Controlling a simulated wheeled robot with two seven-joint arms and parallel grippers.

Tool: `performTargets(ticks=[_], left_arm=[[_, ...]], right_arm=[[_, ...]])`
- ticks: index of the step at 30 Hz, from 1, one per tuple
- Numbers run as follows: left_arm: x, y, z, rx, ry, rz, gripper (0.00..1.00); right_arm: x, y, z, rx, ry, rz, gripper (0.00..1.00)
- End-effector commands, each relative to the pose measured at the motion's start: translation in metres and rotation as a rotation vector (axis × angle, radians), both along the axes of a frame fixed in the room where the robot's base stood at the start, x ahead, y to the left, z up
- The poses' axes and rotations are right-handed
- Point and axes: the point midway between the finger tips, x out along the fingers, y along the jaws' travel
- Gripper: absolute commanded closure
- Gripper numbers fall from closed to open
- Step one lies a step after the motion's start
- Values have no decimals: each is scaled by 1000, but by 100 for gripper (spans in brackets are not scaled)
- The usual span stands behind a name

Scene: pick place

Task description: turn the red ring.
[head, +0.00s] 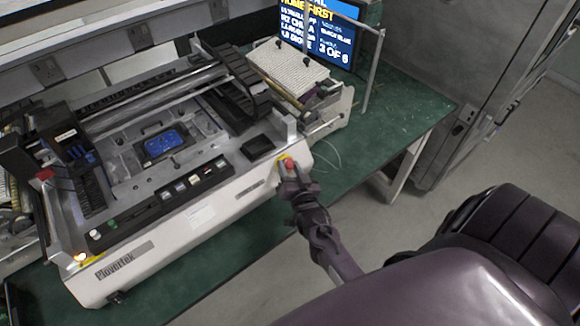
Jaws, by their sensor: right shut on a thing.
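The red ring (289,161) is a small red knob with yellow behind it, on the front right corner of the white machine (200,217). My right gripper (290,170) reaches up to it from below and is shut on it. The fingers hide part of the ring, so I cannot tell how far it is turned. My left gripper is not in view.
The machine stands on a green table (395,112). Its front has a row of buttons. A lit screen (320,30) stands at the back. A grey cabinet (480,60) is at the right. The floor in front of the table is clear.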

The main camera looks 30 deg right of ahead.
Motion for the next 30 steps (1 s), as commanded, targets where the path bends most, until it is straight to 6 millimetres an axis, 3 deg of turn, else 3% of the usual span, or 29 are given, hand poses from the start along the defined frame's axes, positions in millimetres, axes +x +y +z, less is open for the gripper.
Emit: performTargets(ticks=[3, 4, 8, 19, 30], left_arm=[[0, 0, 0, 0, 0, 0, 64], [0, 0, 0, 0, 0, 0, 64], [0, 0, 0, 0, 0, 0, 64], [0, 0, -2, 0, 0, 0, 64], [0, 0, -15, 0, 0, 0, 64]], right_arm=[[0, 0, 0, 0, 0, 1, 85], [0, 0, 0, 0, 0, 1, 59], [0, 0, 0, 0, 0, 1, 42], [-6, 2, -1, 0, 2, 1, 41], [-59, 18, 1, 1, 3, 1, 41]])
